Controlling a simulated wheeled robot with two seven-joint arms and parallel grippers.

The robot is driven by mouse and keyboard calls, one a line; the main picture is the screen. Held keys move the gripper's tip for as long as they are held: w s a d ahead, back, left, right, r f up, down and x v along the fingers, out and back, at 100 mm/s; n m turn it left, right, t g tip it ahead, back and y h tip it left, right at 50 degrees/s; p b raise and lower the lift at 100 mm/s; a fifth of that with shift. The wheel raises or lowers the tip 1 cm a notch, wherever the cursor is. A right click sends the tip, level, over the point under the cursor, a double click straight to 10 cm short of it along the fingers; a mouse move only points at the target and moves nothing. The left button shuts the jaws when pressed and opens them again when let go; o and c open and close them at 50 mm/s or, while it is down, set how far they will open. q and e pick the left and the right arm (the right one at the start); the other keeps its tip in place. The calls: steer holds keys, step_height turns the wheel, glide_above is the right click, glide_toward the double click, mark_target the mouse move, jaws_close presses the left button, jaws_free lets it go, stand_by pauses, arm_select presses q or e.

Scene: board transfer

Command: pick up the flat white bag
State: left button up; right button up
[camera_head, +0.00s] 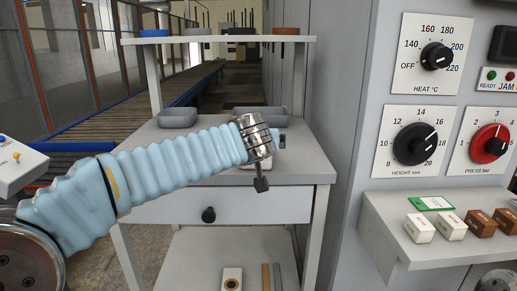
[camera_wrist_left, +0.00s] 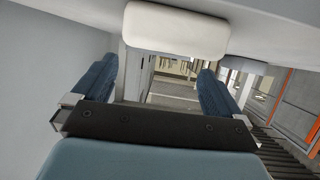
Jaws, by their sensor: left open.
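The flat white bag (camera_head: 255,167) lies on the grey table (camera_head: 304,166), mostly hidden behind my left wrist in the head view. In the left wrist view a rounded white shape, which looks like this bag (camera_wrist_left: 178,30), spans the top between and beyond the fingers. My left gripper (camera_head: 272,163) hangs over the right part of the table, close to the bag. In the wrist view its two blue-padded fingers (camera_wrist_left: 155,88) are wide apart with nothing held between them. I cannot tell whether they touch the bag. My right gripper is not in view.
Grey trays (camera_head: 177,118) stand at the table's back, under a shelf (camera_head: 222,39) with several bowls. A drawer with a black knob (camera_head: 208,215) is below the tabletop. A dial panel (camera_head: 415,146) and a ledge (camera_head: 404,243) with small boxes stand right. A conveyor (camera_head: 130,118) runs left.

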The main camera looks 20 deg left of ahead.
arm_select(q)
steer(key=x, duration=0.2)
steer(key=p+x, duration=0.1)
steer(key=x, duration=0.1)
steer(key=shift+w+a+f, duration=0.2)
steer(key=shift+f, duration=0.35)
steer(key=shift+c, duration=0.2)
steer(key=c, duration=0.8)
